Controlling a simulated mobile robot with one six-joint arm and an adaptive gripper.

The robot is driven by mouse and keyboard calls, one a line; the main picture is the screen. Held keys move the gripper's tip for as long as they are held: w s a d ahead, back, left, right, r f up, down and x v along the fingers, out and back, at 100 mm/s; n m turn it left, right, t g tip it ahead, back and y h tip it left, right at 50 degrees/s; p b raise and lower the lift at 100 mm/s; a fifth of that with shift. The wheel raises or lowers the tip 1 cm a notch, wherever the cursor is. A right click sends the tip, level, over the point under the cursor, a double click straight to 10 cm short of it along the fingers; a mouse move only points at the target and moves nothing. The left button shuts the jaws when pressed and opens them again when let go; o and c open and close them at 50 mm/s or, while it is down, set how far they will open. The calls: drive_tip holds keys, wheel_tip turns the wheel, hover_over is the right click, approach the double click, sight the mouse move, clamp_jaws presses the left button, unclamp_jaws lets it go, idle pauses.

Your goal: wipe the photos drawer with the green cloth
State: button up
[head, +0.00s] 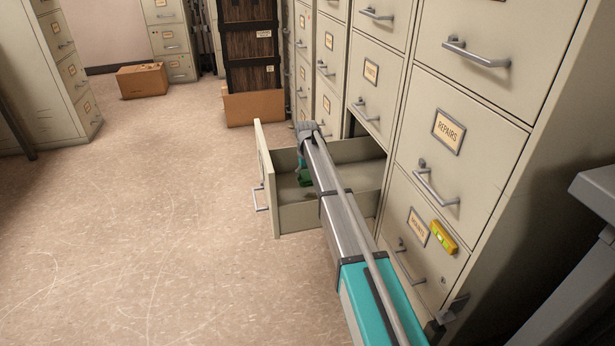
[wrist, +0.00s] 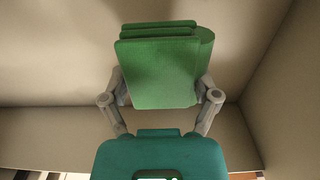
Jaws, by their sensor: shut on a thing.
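One drawer (head: 299,218) stands pulled out from the cabinet row in the head view. Its front label is seen too edge-on to read, so I cannot tell that it says photos. My gripper (wrist: 161,82) is shut on the green cloth (wrist: 158,75), a folded block, inside this drawer. The cloth also shows as a small green patch (head: 305,178) beside my arm. In the wrist view the drawer's pale floor (wrist: 60,60) lies behind the cloth; I cannot tell whether they touch. My arm hides part of the drawer's inside.
The cabinet face runs along the right, with shut drawers labelled REPAIRS (head: 448,131) and another below. A yellow level-like object (head: 444,237) is on the lower drawer front. Cardboard boxes (head: 142,81) (head: 253,107) stand at the back. The floor at left is clear.

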drive_tip(key=shift+r+p, duration=0.3)
drive_tip(key=shift+r, duration=0.25)
drive_tip(key=shift+r+p, duration=1.45)
drive_tip(key=shift+r, duration=0.05)
wheel_tip(320, 180, up, 10)
drive_tip(key=p, duration=0.9)
drive_tip(key=shift+f+p, duration=0.15)
drive_tip(key=shift+p, duration=0.25)
drive_tip(key=shift+a, duration=0.1)
